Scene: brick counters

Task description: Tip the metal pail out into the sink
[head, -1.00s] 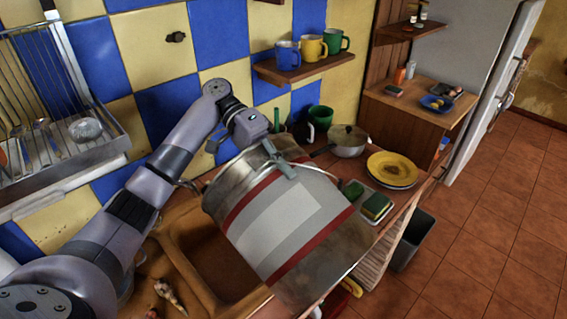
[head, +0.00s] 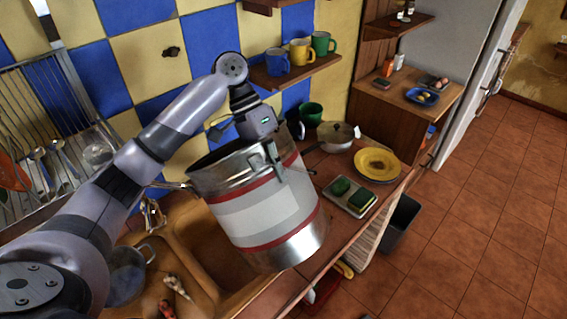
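The metal pail (head: 262,211), silver with red bands and a pale grey middle, hangs in the air over the right part of the brown sink (head: 188,257) and the counter edge beside it. It is tilted, its open mouth facing up and to the left and its base towards the lower right. Its inner wall shows in part; I cannot see what is inside. My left gripper (head: 272,157) is shut on the pail's rim at the far right side. The pail hides part of the basin. My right gripper is not in view.
A glass mug (head: 128,272) and small red-and-white items (head: 176,288) are by the sink's left. A dish rack (head: 50,150) hangs at left. A sponge tray (head: 350,197), yellow plate (head: 377,164) and saucepan (head: 335,136) stand right of the pail. A dark bin (head: 399,226) is on the floor.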

